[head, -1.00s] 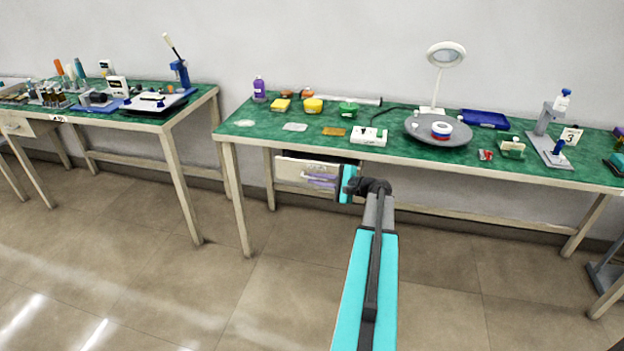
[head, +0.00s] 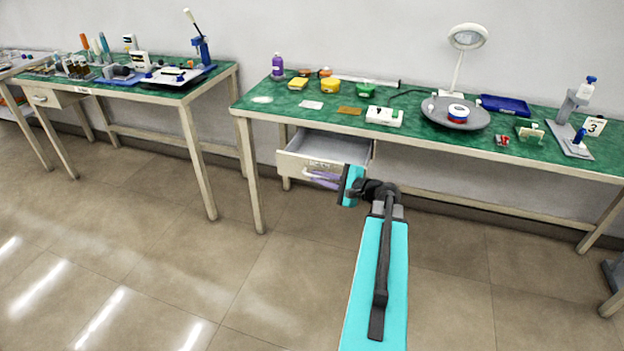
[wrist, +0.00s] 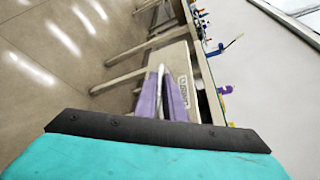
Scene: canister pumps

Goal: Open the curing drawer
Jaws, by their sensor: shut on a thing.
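The drawer (head: 291,163) hangs under the left part of the right-hand green-topped bench and is pulled out. Its pale grey inside shows and looks empty. Its cream front carries a dark-lettered label too small to read, which also shows on the drawer in the wrist view (wrist: 184,66). My gripper (head: 314,176) is at the drawer front, its purple fingers shut on the handle. In the wrist view the pale handle (wrist: 160,78) shows between the two purple fingers. In the head view the fingers mostly hide the handle.
The green bench (head: 270,105) holds a purple bottle (head: 277,66), yellow and green containers, a grey round turntable (head: 470,121) and a magnifier lamp (head: 467,38). Another bench (head: 170,92) stands at the left. The tiled floor in front is clear.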

